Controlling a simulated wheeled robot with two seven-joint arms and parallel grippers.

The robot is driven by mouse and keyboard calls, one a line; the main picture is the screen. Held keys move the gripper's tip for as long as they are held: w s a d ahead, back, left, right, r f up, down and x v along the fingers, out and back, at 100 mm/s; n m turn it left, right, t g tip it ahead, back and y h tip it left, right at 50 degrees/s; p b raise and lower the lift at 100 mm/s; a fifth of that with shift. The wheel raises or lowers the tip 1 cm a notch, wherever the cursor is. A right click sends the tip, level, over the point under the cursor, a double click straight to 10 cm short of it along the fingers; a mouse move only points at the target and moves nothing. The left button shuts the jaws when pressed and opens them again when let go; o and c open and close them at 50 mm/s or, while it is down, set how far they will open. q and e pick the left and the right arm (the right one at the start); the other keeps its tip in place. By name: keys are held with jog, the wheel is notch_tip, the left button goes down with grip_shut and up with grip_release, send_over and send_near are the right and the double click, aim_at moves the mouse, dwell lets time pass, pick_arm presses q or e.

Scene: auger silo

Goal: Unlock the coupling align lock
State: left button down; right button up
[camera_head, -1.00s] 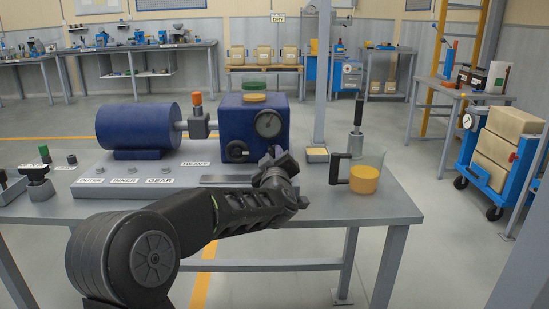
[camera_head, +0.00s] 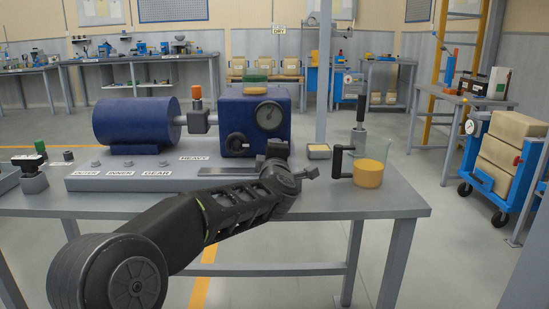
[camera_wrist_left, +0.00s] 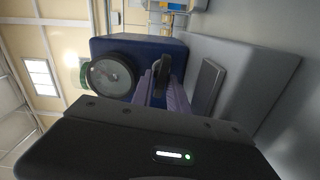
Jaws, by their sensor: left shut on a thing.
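The coupling (camera_head: 198,121) is a grey block with an orange cap (camera_head: 196,92), on the shaft between the blue motor (camera_head: 137,122) and the blue gearbox (camera_head: 252,108). A black knob (camera_head: 236,143) sits low on the gearbox front, below the round dial (camera_head: 269,116). My left gripper (camera_head: 259,157) is at the gearbox front, right beside this knob. In the left wrist view its fingers (camera_wrist_left: 160,92) are shut on the black knob (camera_wrist_left: 161,70). The knob's far side is hidden. My right gripper is in neither view.
A grey base plate (camera_head: 120,184) with OUTER, INNER and GEAR labels lies in front. The table's front right is clear.

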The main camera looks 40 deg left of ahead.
pick_arm(q)
jog(key=shift+f+n+b, duration=0.2)
jog(key=shift+n+b, duration=0.2)
jog(key=shift+n, duration=0.3)
jog(key=c, duration=1.5)
grip_release()
jog(key=shift+r, duration=0.1)
jog(key=p+v, duration=0.1)
jog(key=v, duration=0.6)
jog(key=shift+r, duration=0.1)
jog(key=shift+s+d, duration=0.25)
jog(key=shift+s, duration=0.1)
